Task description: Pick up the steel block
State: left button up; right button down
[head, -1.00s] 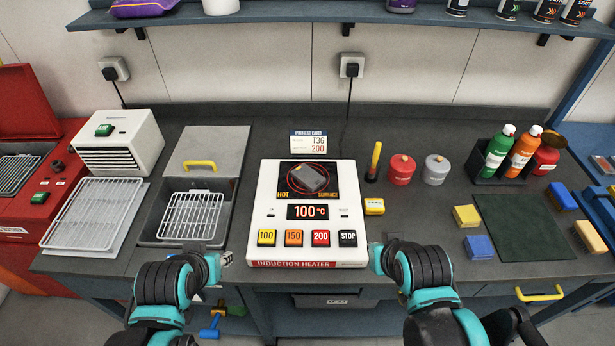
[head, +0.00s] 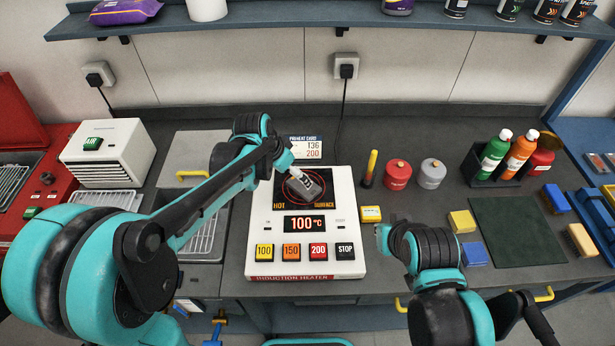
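The dark grey steel block (head: 312,187) sits on the black hot surface of the white induction heater (head: 262,228). The heater display reads 100 °C. My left arm reaches in over the heater, and my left gripper (head: 299,180) is at the block's upper left edge, seeming to touch or overlap it. Its fingers are small and partly hidden, so I cannot tell if they are closed on it. My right gripper (head: 382,236) hangs right of the heater, by the yellow box, away from the block; its finger opening is unclear.
A preheat card (head: 306,147) stands behind the heater. A yellow box (head: 371,214), a red canister (head: 397,174) and a grey canister (head: 432,174) stand to the right. A green mat (head: 518,232) lies farther right.

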aim_at(301, 187)
pick_arm(q)
jog(key=shift+w+d+f, duration=0.45)
jog(key=shift+d+f, duration=0.1)
jog(key=shift+f, duration=0.05)
jog(key=b+x, duration=0.2)
jog(key=x, duration=0.5)
jog(key=shift+s+f, duration=0.15)
jog(key=shift+s, duration=0.1)
jog(key=shift+c, duration=0.9)
jog(key=c, duration=1.5)
